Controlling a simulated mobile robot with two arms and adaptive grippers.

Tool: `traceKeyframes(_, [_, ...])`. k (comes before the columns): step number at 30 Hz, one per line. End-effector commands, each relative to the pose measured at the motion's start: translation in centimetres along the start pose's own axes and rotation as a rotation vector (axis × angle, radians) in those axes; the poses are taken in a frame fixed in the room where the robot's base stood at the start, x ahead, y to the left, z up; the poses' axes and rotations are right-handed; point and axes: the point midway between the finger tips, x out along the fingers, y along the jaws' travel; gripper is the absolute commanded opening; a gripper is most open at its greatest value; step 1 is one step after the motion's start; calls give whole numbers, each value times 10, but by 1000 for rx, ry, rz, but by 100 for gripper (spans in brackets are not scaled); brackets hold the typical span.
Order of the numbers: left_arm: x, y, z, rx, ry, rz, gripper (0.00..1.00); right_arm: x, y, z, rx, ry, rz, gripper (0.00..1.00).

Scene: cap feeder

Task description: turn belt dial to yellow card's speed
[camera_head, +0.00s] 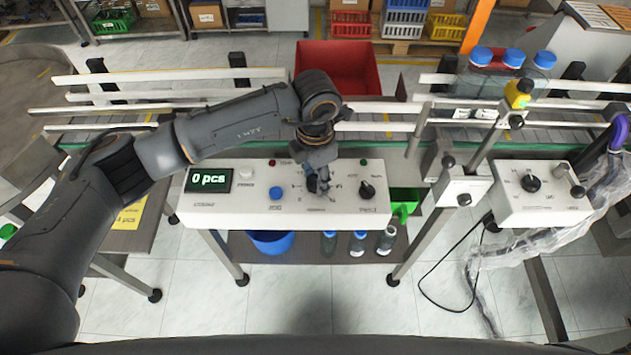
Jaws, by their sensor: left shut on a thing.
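The white control panel (335,206) carries a display (208,180) reading "0 pcs", a blue button (276,193) and a small black knob (367,188). My left gripper (319,184) reaches down onto the middle of the panel. It is shut on the belt dial there, amid printed tick marks. The gripper hides most of this dial, so its exact setting cannot be read. The yellow card (126,216) lies at the left, partly behind my left arm; "4 pcs" shows on it, the rest is too small to read. My right gripper is not in view.
A conveyor with rails (175,75) runs behind the panel, with a red bin (350,70) beyond. A box with a black dial (531,183) stands at the right beside metal posts. Blue-capped bottles (357,243) and a blue bowl (272,242) sit below. A cable hangs to the floor.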

Motion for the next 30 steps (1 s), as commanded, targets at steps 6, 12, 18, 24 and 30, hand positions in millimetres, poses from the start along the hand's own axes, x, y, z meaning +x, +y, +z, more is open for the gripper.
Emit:
traceKeyframes(6, [-1, 0, 0, -30, -1, 0, 9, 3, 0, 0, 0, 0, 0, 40])
traceKeyframes(12, [-1, 0, 0, -29, -1, 0, 48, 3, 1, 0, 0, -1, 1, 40])
traceKeyframes(18, [-1, 0, 0, -28, -1, 0, 63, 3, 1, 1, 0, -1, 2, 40])
traceKeyframes(24, [-2, 0, 0, -28, -1, 0, 63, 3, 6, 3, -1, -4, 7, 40])
traceKeyframes(30, [-24, 1, 1, -27, -4, 2, 63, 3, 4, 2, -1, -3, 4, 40])
